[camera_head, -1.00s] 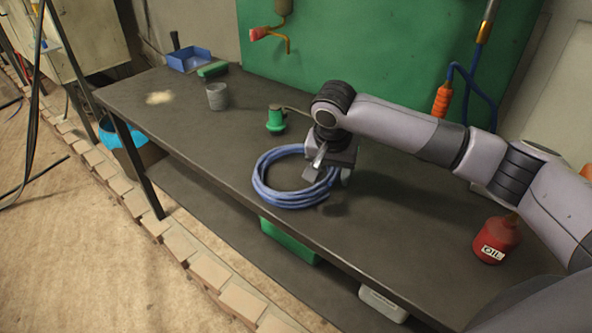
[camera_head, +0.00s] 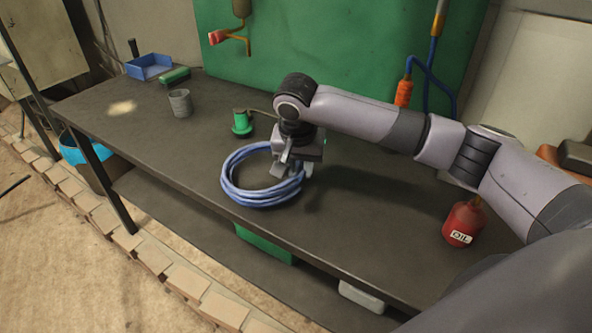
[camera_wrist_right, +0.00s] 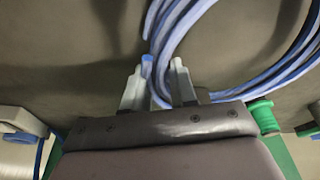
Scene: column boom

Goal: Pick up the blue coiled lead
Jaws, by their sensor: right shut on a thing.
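The blue coiled lead (camera_head: 250,198) is a loose ring of several turns on the dark workbench in the head view. I cannot tell whether it is lifted at all. My right gripper (camera_head: 282,168) points down at the ring's right side and is shut on it. In the right wrist view, the coil (camera_wrist_right: 290,68) curves away to the upper right. The two pale fingers of the right gripper (camera_wrist_right: 164,70) stand on either side of a blue strand. My left gripper is not in view.
The workbench (camera_head: 365,220) also holds a red oil can (camera_head: 463,224), a green object (camera_head: 241,124), a grey cup (camera_head: 180,103), a green brush-like block (camera_head: 174,76) and a blue bin (camera_head: 149,67). A green panel (camera_head: 300,50) stands behind. The bench's front middle is clear.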

